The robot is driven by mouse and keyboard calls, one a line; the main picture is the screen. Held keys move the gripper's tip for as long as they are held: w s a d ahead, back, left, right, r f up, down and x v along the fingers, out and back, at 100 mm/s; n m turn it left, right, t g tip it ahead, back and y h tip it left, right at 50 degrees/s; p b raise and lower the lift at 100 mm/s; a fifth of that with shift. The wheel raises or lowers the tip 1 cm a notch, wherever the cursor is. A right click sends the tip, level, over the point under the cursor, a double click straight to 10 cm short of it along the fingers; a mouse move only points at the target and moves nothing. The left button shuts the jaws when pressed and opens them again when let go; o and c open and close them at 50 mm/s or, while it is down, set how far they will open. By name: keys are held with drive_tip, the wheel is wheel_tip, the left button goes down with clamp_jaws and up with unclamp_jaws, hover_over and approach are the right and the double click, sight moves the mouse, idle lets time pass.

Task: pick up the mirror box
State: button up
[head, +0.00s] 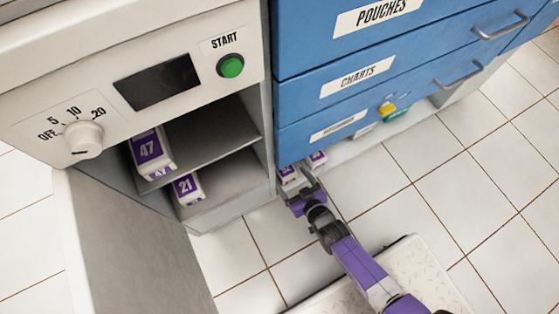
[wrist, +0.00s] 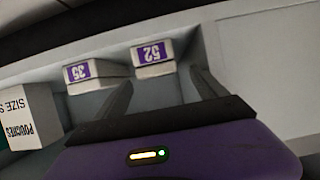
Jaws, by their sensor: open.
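No box in view has a readable mirror label, so I cannot tell which one is the mirror box. Two small white boxes with purple number labels stand in the low space under the blue drawers: a nearer one (head: 288,174) and one farther right (head: 317,158). The wrist view shows them upside down, one box (wrist: 153,58) ahead of the gap between my fingers and the other box (wrist: 96,76) to the left, beyond the left finger. My gripper (wrist: 162,92) is open and empty, apart from both boxes. It also shows in the head view (head: 303,191), close to the nearer box.
The open grey cabinet holds a box marked 47 (head: 150,150) on its upper shelf and one marked 21 (head: 187,188) below. A pouches box (wrist: 30,115) stands at the left in the wrist view. Blue drawers (head: 345,80) overhang my gripper. The cabinet door (head: 130,250) hangs open.

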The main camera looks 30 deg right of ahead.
sight(287, 170)
drive_tip(key=b+x, duration=0.4)
drive_tip(key=x, duration=0.2)
drive_tip(key=shift+w+d+f, duration=0.15)
drive_tip(key=shift+w+f, duration=0.15)
drive_tip(key=shift+w, duration=0.05)
drive_tip(key=shift+r, duration=0.1)
drive_tip(key=c, duration=1.7)
clamp_jaws()
drive_tip(key=shift+r+p, duration=0.2)
drive_tip(key=shift+p, duration=0.15)
